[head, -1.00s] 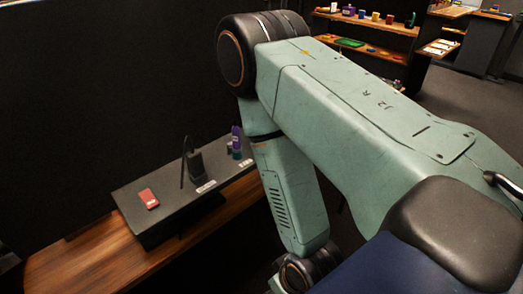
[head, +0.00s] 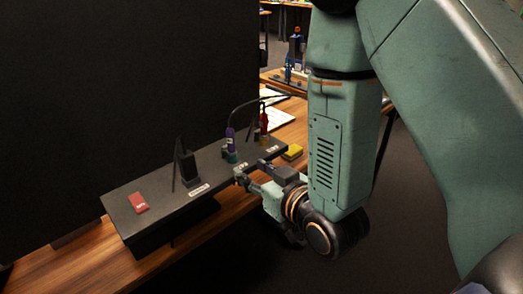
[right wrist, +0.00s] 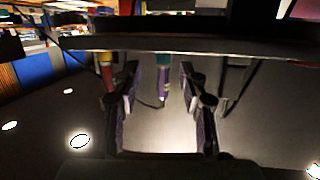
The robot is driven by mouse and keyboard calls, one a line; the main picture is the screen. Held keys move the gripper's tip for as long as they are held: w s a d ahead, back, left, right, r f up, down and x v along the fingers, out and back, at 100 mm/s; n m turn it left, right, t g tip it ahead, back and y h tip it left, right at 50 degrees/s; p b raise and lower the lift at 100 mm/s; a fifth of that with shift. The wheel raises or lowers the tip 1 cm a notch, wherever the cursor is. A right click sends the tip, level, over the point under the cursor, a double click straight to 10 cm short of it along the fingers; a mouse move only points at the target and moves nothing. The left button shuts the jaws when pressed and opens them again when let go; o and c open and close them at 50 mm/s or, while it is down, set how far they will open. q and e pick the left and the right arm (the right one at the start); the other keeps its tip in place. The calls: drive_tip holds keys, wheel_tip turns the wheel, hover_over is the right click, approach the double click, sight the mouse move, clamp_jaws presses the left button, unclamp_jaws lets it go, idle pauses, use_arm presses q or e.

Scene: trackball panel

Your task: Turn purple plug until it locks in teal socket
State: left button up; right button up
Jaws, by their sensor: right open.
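The purple plug (head: 230,135) stands upright in or on the teal socket (head: 232,157) on the dark panel (head: 160,205). Whether it is locked cannot be told. My right gripper (head: 240,177) is open just in front of the panel's near edge, close to the teal socket and apart from the plug. In the right wrist view the picture is inverted: the purple plug (right wrist: 162,88) hangs below the teal socket (right wrist: 163,60). It shows between the two spread fingers, farther off than they are. My left gripper is out of view.
A red plug (head: 264,118) stands right of the purple one, with a dark cable arching nearby. A black upright piece (head: 186,165) and a red card (head: 139,203) are on the panel's left. A yellow block (head: 292,152) lies on the wooden table (head: 85,270).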

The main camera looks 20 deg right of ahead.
sight(232, 134)
drive_tip(key=shift+w+a+r+t+y+b, duration=0.15)
drive_tip(key=shift+w+a+r+t, duration=0.25)
drive_tip(key=shift+w+r, duration=0.8)
drive_tip(key=shift+w+a+r+t+y+b, duration=0.1)
drive_tip(key=shift+w+a+r+t, duration=0.45)
drive_tip(key=shift+w, duration=1.1)
drive_tip(key=shift+w+a+r+t+y+b, duration=0.15)
drive_tip(key=shift+w+r+t, duration=0.1)
drive_tip(key=shift+w+r, duration=1)
drive_tip(key=shift+w+f, duration=0.15)
drive_tip(key=shift+f, duration=0.05)
drive_tip(key=shift+c, duration=0.6)
clamp_jaws()
